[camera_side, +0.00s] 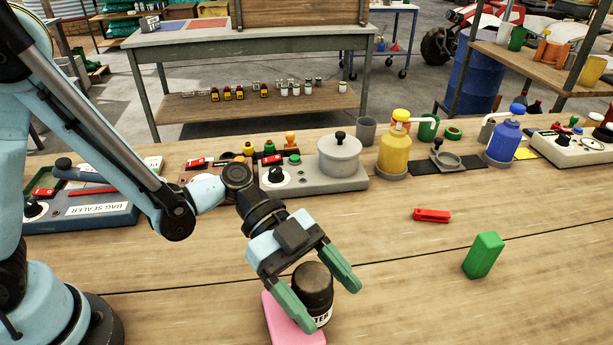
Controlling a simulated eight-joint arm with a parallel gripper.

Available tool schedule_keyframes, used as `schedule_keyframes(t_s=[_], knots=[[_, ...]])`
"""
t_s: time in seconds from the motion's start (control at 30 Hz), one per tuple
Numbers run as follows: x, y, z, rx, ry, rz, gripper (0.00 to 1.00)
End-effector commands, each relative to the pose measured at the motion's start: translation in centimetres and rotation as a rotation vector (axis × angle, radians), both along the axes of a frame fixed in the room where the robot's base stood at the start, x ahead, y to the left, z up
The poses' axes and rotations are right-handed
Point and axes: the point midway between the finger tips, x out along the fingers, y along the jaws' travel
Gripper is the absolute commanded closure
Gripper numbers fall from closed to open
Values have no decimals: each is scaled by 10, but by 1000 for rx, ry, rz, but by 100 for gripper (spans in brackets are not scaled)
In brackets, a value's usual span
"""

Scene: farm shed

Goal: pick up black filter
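The black filter (314,286) is a dark, short cylinder with a white label showing the letters "TER". It stands upright on the wooden bench at the lower middle. My gripper (326,296) has green fingers and is open, with one finger on each side of the filter. The near finger hides part of the filter's left side. I cannot tell whether the fingers touch it. A pink block (286,326) lies just left of the filter, partly under the near finger in the picture.
A green block (483,255) and a red clip-like piece (432,215) lie to the right. Behind stand a grey device with a pot (339,158), a yellow bottle (394,146), a blue bottle (504,140) and a bag sealer (85,208). The right front of the bench is clear.

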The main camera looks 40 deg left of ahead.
Motion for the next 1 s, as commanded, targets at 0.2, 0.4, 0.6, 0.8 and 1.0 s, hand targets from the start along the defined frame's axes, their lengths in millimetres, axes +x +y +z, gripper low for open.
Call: schedule_keyframes(t_s=[0.2, 0.4, 0.6, 0.8, 1.0], knots=[[0, 0, 0, 0, 0, 0, 58], [0, 0, 0, -1, 0, 0, 85], [0, 0, 1, -1, 0, 0, 85], [0, 0, 7, -1, 0, 0, 85], [0, 0, 27, -2, 0, 0, 85]])
